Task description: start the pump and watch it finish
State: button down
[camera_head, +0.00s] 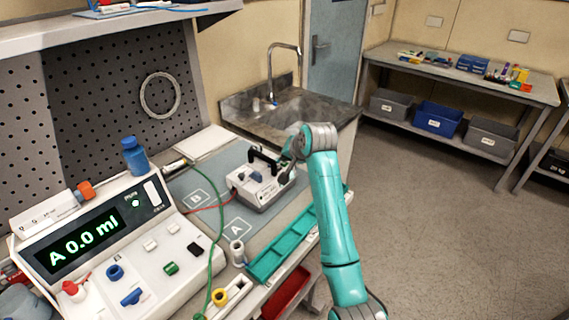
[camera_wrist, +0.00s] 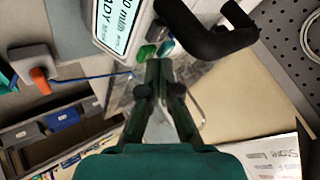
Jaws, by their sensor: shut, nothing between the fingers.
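The infusion pump (camera_head: 262,186) is a small white box with a black handle, standing on the grey mat beside the pad marked A. In the wrist view the pump's front shows part of a lit display (camera_wrist: 125,20) with "READY" and "ml/h" partly readable. Below it sit a green button (camera_wrist: 147,53) and a grey button (camera_wrist: 165,46), beside the black handle (camera_wrist: 215,35). My gripper (camera_wrist: 158,64) is shut and empty, its tips close to both buttons; I cannot tell whether they touch. In the head view my gripper (camera_head: 287,168) is at the pump's far right side.
A large console (camera_head: 100,245) at left reads "A 0.0 ml". A blue bottle (camera_head: 134,156) stands behind it. A green tube (camera_head: 221,225) and a red lead (camera_head: 205,208) cross the bench. A teal tray (camera_head: 283,245) lies in front of the pump. A sink is behind.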

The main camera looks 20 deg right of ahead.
aim_at(286, 164)
jog(key=shift+f, duration=0.4)
dwell(0.6)
jog(key=shift+r, duration=0.9)
jog(key=shift+r, duration=0.15)
jog(key=shift+r, duration=2.35)
